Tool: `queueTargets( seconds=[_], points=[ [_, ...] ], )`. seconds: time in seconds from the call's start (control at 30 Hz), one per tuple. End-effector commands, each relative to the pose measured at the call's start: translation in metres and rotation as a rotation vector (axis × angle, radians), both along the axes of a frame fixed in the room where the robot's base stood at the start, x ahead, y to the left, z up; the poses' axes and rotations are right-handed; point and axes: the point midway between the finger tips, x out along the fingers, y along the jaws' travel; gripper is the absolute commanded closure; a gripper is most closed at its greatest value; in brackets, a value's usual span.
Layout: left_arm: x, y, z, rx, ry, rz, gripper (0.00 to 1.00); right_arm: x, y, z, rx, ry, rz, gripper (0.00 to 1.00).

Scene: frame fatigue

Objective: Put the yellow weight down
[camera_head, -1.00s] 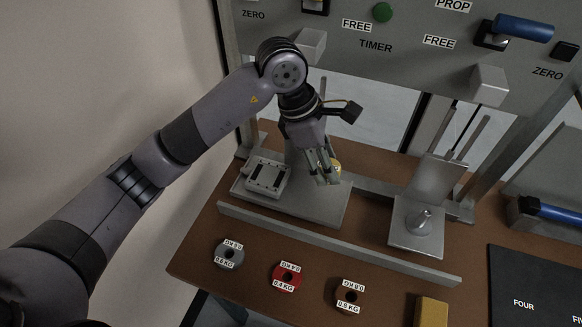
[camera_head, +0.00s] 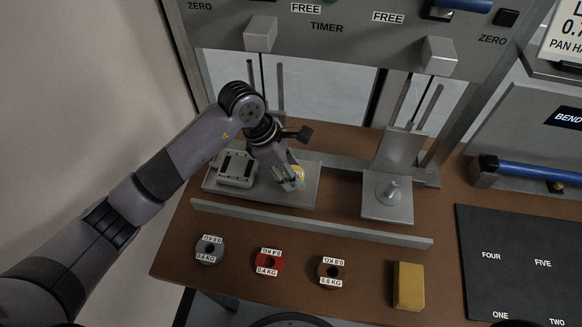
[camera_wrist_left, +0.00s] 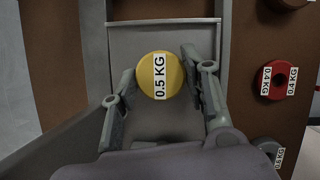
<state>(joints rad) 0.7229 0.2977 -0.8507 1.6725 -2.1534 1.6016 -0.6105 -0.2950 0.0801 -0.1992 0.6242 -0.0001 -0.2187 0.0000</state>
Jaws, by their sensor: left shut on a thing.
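The yellow weight (camera_head: 299,172), a round disc, is mostly hidden behind the fingers of my left gripper (camera_head: 291,181) in the head view. In the left wrist view the yellow weight (camera_wrist_left: 160,75) shows its 0.5 KG label between the two fingers of the left gripper (camera_wrist_left: 158,76), which is shut on it. The gripper points down over the left grey platform (camera_head: 262,190). I cannot tell whether the weight touches the platform. My right gripper is not in view.
A grey weight (camera_head: 209,251), a red weight (camera_head: 268,263) and a brown weight (camera_head: 332,271) lie in front of a low metal rail (camera_head: 310,222). A yellow block (camera_head: 409,286) is to their right. A right platform (camera_head: 387,208) carries a metal peg. Upright rods stand behind.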

Motion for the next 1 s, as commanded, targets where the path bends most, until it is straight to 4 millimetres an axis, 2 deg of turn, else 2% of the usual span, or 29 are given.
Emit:
queueTargets(
  seconds=[0.2, 0.23, 0.5, 0.83, 1.0],
  points=[
    [0.001, 0.0, -0.002, -0.002, -0.002, 0.0, 1.0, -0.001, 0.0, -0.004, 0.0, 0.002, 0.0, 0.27],
    [0.0, 0.0, -0.002, 0.0, 0.0, -0.001, 0.57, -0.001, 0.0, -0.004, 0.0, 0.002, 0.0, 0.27],
    [0.0, 0.0, -0.002, 0.0, 0.0, 0.0, 0.39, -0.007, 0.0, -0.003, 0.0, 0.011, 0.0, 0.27],
    [0.0, 0.0, 0.0, 0.0, 0.0, 0.0, 0.38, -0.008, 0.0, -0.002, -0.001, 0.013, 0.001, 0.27],
    [0.001, 0.007, 0.014, 0.001, -0.005, 0.001, 0.38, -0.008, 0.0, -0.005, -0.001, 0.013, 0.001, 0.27]
  ],
)
